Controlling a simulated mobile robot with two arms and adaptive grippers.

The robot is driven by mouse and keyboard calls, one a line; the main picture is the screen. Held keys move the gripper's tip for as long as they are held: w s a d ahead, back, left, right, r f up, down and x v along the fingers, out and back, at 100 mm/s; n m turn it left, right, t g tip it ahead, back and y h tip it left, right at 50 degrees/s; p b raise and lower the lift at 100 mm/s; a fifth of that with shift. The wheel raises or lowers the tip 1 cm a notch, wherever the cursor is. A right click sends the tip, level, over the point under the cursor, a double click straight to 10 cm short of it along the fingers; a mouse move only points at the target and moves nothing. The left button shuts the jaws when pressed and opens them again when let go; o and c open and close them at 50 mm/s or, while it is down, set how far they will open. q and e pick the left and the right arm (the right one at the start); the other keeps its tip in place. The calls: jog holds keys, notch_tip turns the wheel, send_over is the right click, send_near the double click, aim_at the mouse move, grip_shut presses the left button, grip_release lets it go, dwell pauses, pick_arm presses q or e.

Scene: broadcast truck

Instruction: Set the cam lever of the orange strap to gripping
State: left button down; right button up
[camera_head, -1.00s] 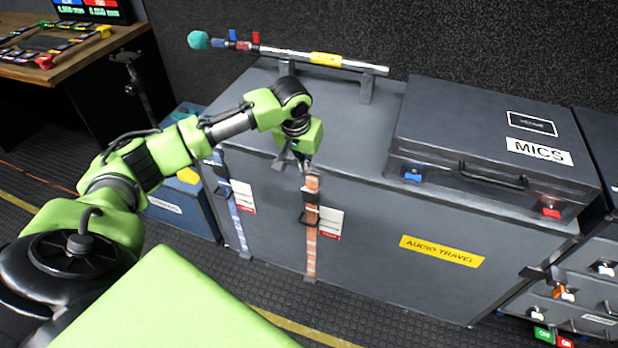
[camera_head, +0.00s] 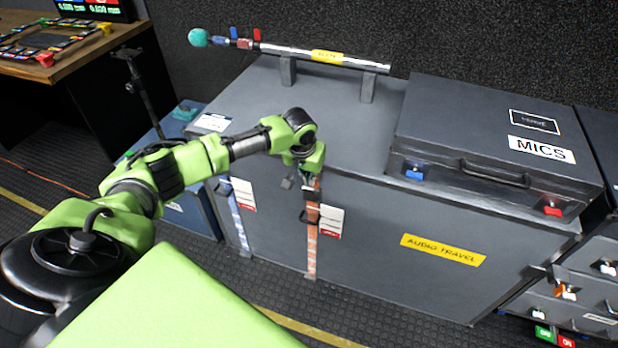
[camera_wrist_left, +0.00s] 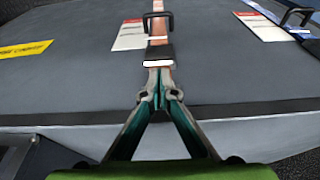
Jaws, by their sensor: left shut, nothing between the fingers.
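The orange strap (camera_head: 311,255) runs down the front of the large grey case, and it also shows in the left wrist view (camera_wrist_left: 160,72). A dark buckle frame (camera_head: 308,216) sits on it, seen also in the left wrist view (camera_wrist_left: 158,21). Beside that frame, a dark block with a white edge (camera_wrist_left: 158,53) lies across the strap; I cannot tell the lever's setting. My left gripper (camera_head: 310,185) is at the strap's upper part, above the buckle. In the left wrist view its fingertips (camera_wrist_left: 159,95) are together and empty, close to the dark block; contact is unclear. My right gripper is out of view.
A blue strap (camera_head: 238,222) with its own tag hangs to the left. A white-and-red tag (camera_head: 331,222) is right of the orange strap. The MICS case (camera_head: 470,135) and a pole on stands (camera_head: 300,55) rest on top of the grey case (camera_head: 375,235). Its lid's middle is clear.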

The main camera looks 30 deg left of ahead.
pick_arm(q)
jog(key=shift+s+t+p, duration=0.3)
jog(key=shift+p, duration=0.25)
